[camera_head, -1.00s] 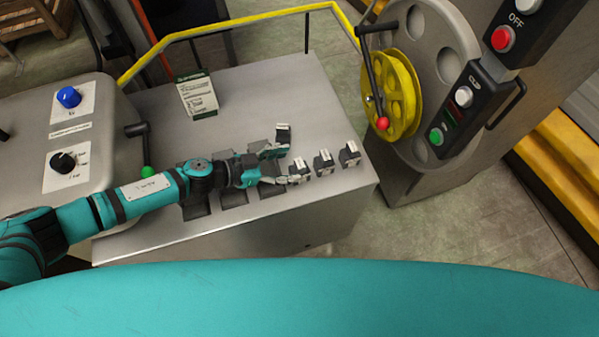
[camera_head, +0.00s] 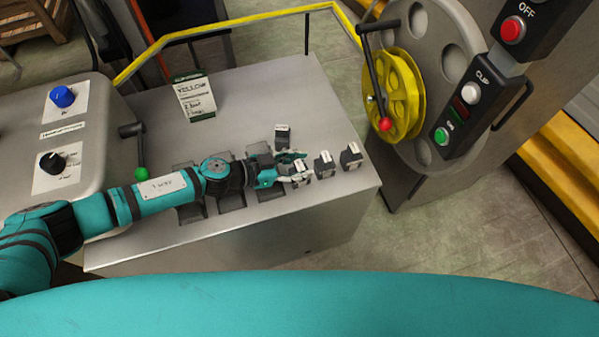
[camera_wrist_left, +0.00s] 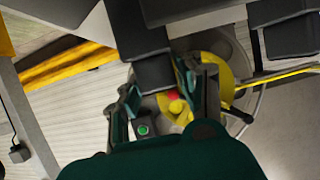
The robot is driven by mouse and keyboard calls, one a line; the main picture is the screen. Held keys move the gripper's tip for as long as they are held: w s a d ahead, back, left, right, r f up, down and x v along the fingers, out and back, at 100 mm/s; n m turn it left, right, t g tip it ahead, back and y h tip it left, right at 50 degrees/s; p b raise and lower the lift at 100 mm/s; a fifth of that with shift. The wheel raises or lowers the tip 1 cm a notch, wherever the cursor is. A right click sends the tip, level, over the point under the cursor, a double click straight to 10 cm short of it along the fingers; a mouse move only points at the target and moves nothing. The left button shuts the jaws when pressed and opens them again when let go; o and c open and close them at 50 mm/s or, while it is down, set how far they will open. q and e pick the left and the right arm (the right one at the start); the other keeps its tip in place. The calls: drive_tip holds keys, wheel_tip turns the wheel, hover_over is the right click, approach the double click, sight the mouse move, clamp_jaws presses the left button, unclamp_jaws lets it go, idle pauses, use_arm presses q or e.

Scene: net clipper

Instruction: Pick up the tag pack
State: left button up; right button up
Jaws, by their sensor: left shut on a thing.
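Several small dark tag packs with pale label tops stand on the grey bench. My left gripper (camera_head: 297,165) is shut on one tag pack (camera_head: 301,174) near the bench's right part; its fingers partly cover it. I cannot tell whether this pack is clear of the bench. Another pack (camera_head: 282,133) stands just behind the gripper. Two more packs (camera_head: 323,163) and (camera_head: 350,156) stand in a row to its right. In the left wrist view, a dark block (camera_wrist_left: 154,74) shows between the fingers. My right gripper is not in view.
Dark recessed pads (camera_head: 231,197) lie under my left arm on the bench (camera_head: 270,90). A sign card (camera_head: 195,97) stands at the back. A lever with a green knob (camera_head: 141,173) is at left. A yellow reel (camera_head: 400,100) with a crank stands beyond the right edge.

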use_arm(q)
drive_tip(key=shift+c, duration=0.6)
drive_tip(key=shift+r, duration=0.1)
